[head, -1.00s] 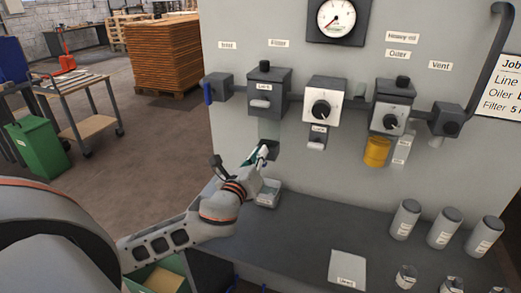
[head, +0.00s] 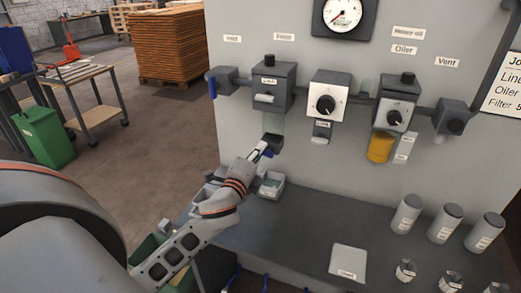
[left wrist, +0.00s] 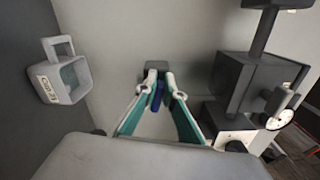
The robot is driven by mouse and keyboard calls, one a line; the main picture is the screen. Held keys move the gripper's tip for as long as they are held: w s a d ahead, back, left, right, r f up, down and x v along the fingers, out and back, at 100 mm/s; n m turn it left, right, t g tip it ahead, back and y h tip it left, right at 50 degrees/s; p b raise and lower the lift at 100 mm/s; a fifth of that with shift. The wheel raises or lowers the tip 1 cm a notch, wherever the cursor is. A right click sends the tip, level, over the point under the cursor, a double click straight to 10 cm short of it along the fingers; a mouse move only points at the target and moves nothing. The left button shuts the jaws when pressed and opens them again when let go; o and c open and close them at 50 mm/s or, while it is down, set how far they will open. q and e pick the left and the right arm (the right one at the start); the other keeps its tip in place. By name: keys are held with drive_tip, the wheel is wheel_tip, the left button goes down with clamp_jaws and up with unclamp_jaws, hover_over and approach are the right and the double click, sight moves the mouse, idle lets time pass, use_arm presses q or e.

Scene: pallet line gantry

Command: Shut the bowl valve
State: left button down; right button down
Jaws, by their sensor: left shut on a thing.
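The bowl valve is a dark block (head: 273,142) below the clear bowl (head: 271,123) under the filter body (head: 274,86); the block also shows in the left wrist view (left wrist: 155,66). Its blue lever (left wrist: 157,95) lies between the fingers of my left gripper (left wrist: 158,80), which is shut on it. In the head view, my left gripper (head: 262,150) reaches the block from the lower left, and a bit of blue shows beside its tip. The fingers hide part of the lever, so its exact angle is hard to read. My right gripper is out of view.
A small open can (head: 270,185) stands on the grey ledge (head: 300,222) just below; it also shows in the left wrist view (left wrist: 68,82). The regulator (head: 327,96) and the oiler with a yellow bowl (head: 380,148) are to the right. A blue-handled inlet valve (head: 212,87) is left.

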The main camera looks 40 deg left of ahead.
use_arm(q)
drive_tip(key=shift+f+n, duration=0.25)
drive_tip(key=shift+n, duration=0.85)
drive_tip(key=c, duration=2.1)
unclamp_jaws()
drive_tip(key=shift+c, duration=0.2)
drive_tip(key=shift+s, duration=0.1)
drive_tip(key=v, duration=1.2)
